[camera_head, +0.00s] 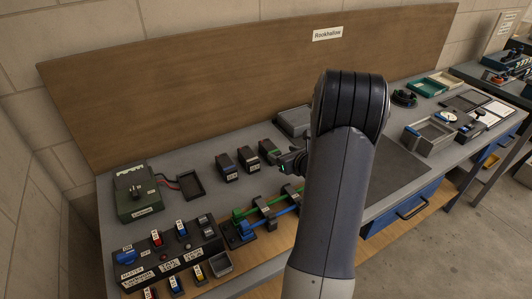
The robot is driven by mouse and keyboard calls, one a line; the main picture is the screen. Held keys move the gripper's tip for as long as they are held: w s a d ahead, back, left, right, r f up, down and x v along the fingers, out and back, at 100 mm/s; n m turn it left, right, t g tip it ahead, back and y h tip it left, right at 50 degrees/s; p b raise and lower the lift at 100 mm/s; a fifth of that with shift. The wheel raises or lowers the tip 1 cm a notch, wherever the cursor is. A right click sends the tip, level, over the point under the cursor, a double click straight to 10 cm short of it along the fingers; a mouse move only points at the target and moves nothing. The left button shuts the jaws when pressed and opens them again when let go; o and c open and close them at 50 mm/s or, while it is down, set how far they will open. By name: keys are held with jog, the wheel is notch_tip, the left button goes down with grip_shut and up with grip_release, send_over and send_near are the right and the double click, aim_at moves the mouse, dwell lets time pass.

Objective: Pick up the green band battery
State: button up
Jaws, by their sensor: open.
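Three small dark batteries stand in a row on the grey bench top, left of my arm. The rightmost one, which seems to be the green band battery (267,148), shows a green mark near its top, though it is small in this view. My gripper (281,161) is open and close beside it on its right, seen side-on. The gap between its fingers and any contact with the battery are hard to make out. My arm hides the bench just right of the gripper.
The other batteries are the left one (227,169) and the middle one (248,160). Coloured tubes (284,212) and a switch panel (168,262) are in front. A grey lidded case (294,121) stands behind.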

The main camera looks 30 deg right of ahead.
aim_at(269, 146)
jog(key=p+x, duration=0.1)
jog(key=x, duration=0.5)
jog(key=shift+d, duration=0.15)
jog(key=shift+p+x, duration=1.25)
jog(key=shift+x, duration=1.15)
jog(key=shift+d+f, duration=0.1)
jog(key=shift+s, duration=0.1)
grip_shut()
